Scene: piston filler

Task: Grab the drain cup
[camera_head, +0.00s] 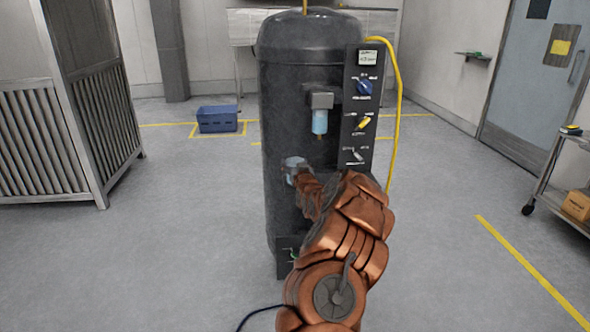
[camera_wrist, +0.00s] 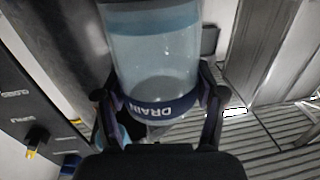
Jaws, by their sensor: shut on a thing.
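The drain cup (camera_wrist: 152,60) is a clear, bluish cylinder with a dark blue band lettered DRAIN. In the wrist view its lettering reads upside down. My gripper (camera_wrist: 155,100) is shut on it, one finger on each side at the band. The cup's far end runs out of the top of the wrist view. In the head view the cup (camera_head: 295,163) is small and pale, in front of the dark tank (camera_head: 300,60), with my gripper (camera_head: 302,180) at its lower right. I cannot tell whether the cup touches the tank.
A filter with a blue bowl (camera_head: 320,121) hangs on the tank above the cup. A black control panel (camera_head: 363,105) with knobs stands close to the right, with a yellow hose (camera_head: 398,90) beside it. A blue crate (camera_head: 218,119) lies behind left.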

